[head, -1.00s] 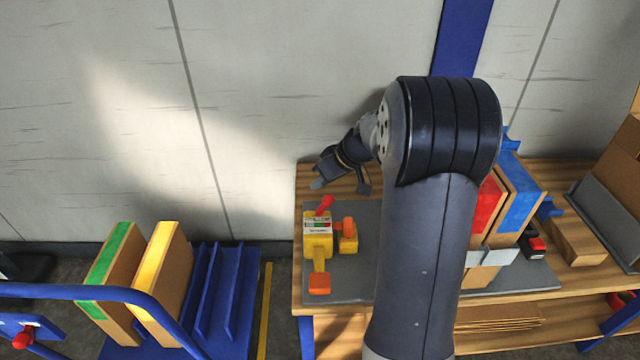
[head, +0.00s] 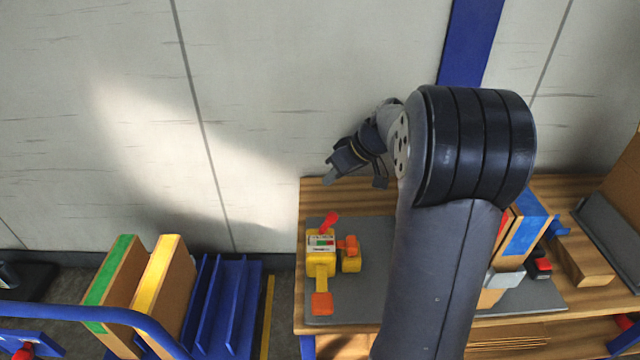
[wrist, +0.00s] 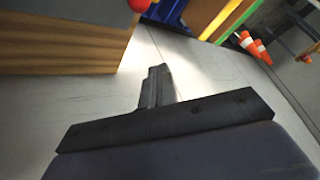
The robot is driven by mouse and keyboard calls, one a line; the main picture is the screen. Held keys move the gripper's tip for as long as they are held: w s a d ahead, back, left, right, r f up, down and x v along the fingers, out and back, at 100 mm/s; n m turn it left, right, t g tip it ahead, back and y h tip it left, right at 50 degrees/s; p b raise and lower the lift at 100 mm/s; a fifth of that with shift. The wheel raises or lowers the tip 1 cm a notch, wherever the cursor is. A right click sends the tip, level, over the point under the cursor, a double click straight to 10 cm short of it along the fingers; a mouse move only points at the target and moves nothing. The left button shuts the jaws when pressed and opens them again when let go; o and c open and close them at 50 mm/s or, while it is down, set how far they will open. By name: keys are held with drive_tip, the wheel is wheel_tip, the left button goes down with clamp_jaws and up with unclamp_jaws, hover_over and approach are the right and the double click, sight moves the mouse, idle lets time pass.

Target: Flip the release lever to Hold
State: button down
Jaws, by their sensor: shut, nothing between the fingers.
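A yellow device (head: 321,263) with a white, red and green label stands on a grey mat on the bench. It has a red lever at its top (head: 330,221), tilted up to the right, and an orange paddle (head: 321,303) at its front end. A smaller yellow block with an orange handle (head: 349,244) is at its right. I cannot read which position the label marks. My gripper (head: 331,179) is above the bench's back left edge, beyond the device and apart from it. In the wrist view my gripper (wrist: 157,82) is shut and empty.
The wooden bench (head: 318,189) stands against the wall. My arm hides its middle. Panels with a blue face (head: 527,221) and a wooden block (head: 581,264) are at right. A blue rack (head: 226,300) with two panels is at left. Orange cones (wrist: 249,42) show in the wrist view.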

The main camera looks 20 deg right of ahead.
drive_tip(key=shift+s+d+r, duration=0.45)
drive_tip(key=shift+d+r, duration=0.15)
drive_tip(key=shift+s+d+r, duration=0.4)
drive_tip(key=shift+d+r, duration=0.15)
drive_tip(key=shift+r, duration=0.05)
